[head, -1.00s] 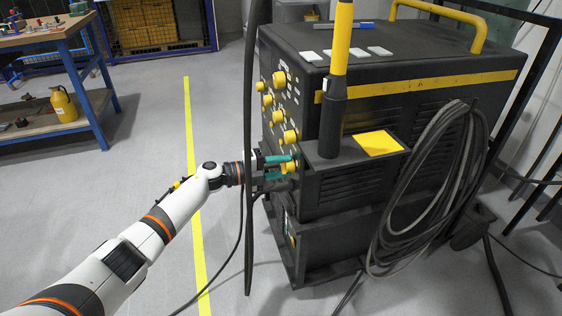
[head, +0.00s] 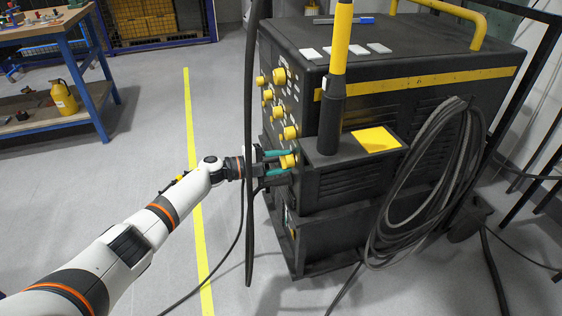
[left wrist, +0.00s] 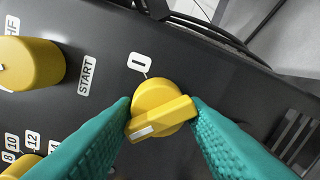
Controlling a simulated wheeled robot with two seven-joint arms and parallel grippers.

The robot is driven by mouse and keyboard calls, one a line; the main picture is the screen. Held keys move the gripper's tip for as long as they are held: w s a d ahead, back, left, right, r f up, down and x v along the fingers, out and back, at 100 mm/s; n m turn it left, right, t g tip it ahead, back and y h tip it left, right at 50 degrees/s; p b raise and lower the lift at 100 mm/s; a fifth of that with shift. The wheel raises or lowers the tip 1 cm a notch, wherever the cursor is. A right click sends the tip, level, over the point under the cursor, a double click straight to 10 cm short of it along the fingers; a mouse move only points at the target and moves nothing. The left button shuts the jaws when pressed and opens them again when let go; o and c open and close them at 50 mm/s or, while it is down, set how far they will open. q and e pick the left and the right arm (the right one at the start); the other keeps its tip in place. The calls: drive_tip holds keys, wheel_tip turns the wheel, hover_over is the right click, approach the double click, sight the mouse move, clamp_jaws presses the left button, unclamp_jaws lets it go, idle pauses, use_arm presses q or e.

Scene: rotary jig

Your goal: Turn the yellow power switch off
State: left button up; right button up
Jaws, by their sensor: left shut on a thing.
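The yellow power switch (left wrist: 165,103) is a round knob with a raised bar handle on the dark front panel of the welding machine (head: 330,225). My left gripper (left wrist: 160,101) has its teal fingers on both sides of the handle and is shut on it. The white mark on the handle faces lower left in the left wrist view, away from the "I" label (left wrist: 139,62). In the head view the left gripper (head: 278,162) reaches the lowest yellow knob (head: 288,161) from the left. The right gripper is not in view.
Other yellow knobs (head: 279,76) sit above on the panel, and one (left wrist: 30,64) shows beside the "START" label. A black cable (head: 249,215) hangs in front of my left wrist. A blue workbench (head: 88,105) stands far left. The floor between is open.

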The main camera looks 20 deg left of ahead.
use_arm(q)
drive_tip(key=shift+w+a+r, duration=0.1)
drive_tip(key=shift+w+r, duration=0.05)
drive_tip(key=shift+r, duration=0.25)
drive_tip(key=o, duration=0.9)
drive_tip(key=shift+f, duration=0.2)
drive_tip(key=f+p+v, duration=0.1)
drive_tip(key=v, duration=1.1)
drive_tip(key=shift+r+p, duration=0.3)
drive_tip(key=shift+r, duration=0.15)
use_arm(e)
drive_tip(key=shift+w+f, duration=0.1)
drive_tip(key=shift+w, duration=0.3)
